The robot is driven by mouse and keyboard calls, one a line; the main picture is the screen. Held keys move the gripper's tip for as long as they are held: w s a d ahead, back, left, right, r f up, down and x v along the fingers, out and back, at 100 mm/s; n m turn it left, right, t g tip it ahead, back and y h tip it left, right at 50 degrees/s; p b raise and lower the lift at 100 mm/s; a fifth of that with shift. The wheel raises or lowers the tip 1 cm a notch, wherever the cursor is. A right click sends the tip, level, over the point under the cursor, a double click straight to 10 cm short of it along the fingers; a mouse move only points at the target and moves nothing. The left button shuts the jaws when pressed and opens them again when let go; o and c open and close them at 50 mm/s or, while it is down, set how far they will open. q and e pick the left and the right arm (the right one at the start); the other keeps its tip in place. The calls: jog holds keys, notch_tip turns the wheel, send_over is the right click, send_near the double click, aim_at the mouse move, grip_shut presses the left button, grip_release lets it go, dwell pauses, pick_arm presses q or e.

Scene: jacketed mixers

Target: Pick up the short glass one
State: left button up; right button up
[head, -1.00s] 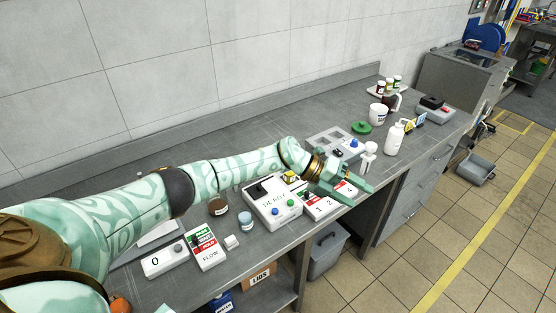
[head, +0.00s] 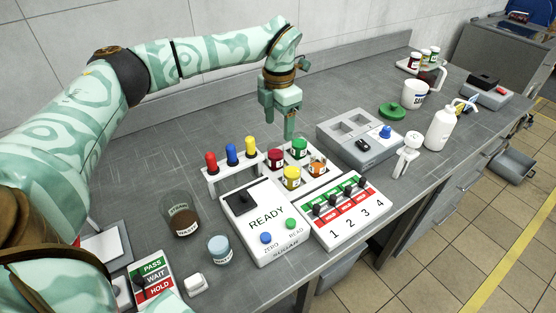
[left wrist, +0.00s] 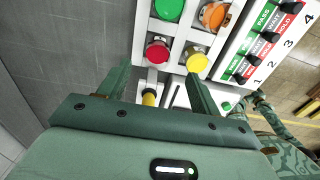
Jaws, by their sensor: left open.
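A short clear glass jar (head: 219,249) with pale blue contents and a label stands on the bench, left of the READY box. A taller glass jar (head: 182,216) with brown contents stands behind it. Short vials with red (head: 276,158), green (head: 299,148), yellow (head: 292,177) and orange (head: 317,165) tops sit in a white rack. My left gripper (head: 289,132) points down, open and empty, just behind the rack. In the left wrist view its fingers (left wrist: 160,85) are spread, with the red-topped and yellow-topped vials just beyond them. My right gripper does not show.
A white stand (head: 232,168) holds red, blue and yellow-handled items beside the rack. The READY box (head: 265,222) and numbered switch panel (head: 345,208) lie in front. A grey tray (head: 357,130), white bottle (head: 440,128) and mug (head: 415,94) stand right. The bench behind is bare.

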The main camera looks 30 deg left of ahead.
aim_at(275, 153)
pick_arm(q)
jog(key=f, duration=0.3)
jog(key=f+b, duration=0.1)
jog(key=f, duration=0.1)
jog(key=shift+w+a, duration=0.15)
jog(key=shift+a, duration=0.1)
jog(key=shift+f, duration=0.35)
jog(key=f+b, duration=0.1)
jog(key=f, duration=0.1)
jog(key=s+f+b, duration=0.1)
jog(key=f, duration=0.1)
jog(key=shift+a+f, duration=0.1)
jog(key=shift+w+f, duration=0.1)
jog(key=shift+f, duration=0.2)
jog(key=shift+r, duration=0.1)
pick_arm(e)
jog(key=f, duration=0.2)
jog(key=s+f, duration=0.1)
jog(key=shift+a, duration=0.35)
pick_arm(q)
jog(key=c, duration=1.1)
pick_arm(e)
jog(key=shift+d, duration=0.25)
